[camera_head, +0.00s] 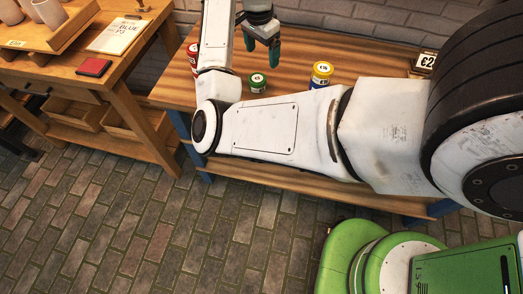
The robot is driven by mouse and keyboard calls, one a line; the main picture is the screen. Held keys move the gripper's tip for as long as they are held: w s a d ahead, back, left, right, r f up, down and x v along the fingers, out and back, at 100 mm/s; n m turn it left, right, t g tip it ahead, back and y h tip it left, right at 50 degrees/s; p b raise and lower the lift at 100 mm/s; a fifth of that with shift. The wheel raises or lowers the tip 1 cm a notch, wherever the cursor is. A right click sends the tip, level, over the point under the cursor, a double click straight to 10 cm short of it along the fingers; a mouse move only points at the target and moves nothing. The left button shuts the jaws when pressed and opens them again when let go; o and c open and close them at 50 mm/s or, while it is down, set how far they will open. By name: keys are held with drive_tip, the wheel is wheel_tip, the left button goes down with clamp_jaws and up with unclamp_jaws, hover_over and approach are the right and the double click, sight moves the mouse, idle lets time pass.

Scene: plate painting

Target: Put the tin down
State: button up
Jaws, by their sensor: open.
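Three tins stand upright on the wooden table (292,85). The red tin (193,60) is at the left, partly hidden by my arm. The small green tin (258,82) with a pale lid stands in the middle. The yellow tin (321,73) with a blue base stands to its right, its bottom partly hidden by my arm. My gripper (261,47) points down with its dark fingers apart and nothing seen between them. It shows just above the green tin in the picture; its exact height over the table is hard to tell.
A price sign (424,63) stands at the right of the table. My arm hides much of the front. At the left, a wooden workbench (123,60) carries a note (119,36), a dark red pad (93,67) and a rack (53,36) with cups. The brick floor is clear.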

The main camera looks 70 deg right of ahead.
drive_tip(key=a+f+n+h, duration=0.1)
drive_tip(key=a+f+n, duration=0.2)
drive_tip(key=a+n, duration=0.1)
drive_tip(key=s+a+f+n+h, duration=0.1)
drive_tip(key=a+f+n, duration=0.2)
drive_tip(key=a+n, duration=0.1)
drive_tip(key=s+a+f+n+t+h, duration=0.1)
drive_tip(key=a+f+n, duration=0.2)
drive_tip(key=a+n, duration=0.1)
drive_tip(key=shift+a+f+n, duration=0.15)
drive_tip(key=shift+a+n, duration=0.15)
drive_tip(key=shift+n, duration=0.6)
drive_tip(key=s+a+f+n+y, duration=0.1)
drive_tip(key=s+a+f+n, duration=0.1)
drive_tip(key=a, duration=0.4)
drive_tip(key=s+a+f+n+y, duration=0.1)
drive_tip(key=s+a+f+n, duration=0.1)
drive_tip(key=a, duration=0.5)
drive_tip(key=s+a+f+n+y, duration=0.2)
drive_tip(key=s+a+f+n, duration=0.1)
drive_tip(key=a, duration=0.4)
drive_tip(key=shift+s+n, duration=0.75)
drive_tip(key=shift+n, duration=0.45)
drive_tip(key=shift+d, duration=0.1)
drive_tip(key=shift+c, duration=0.4)
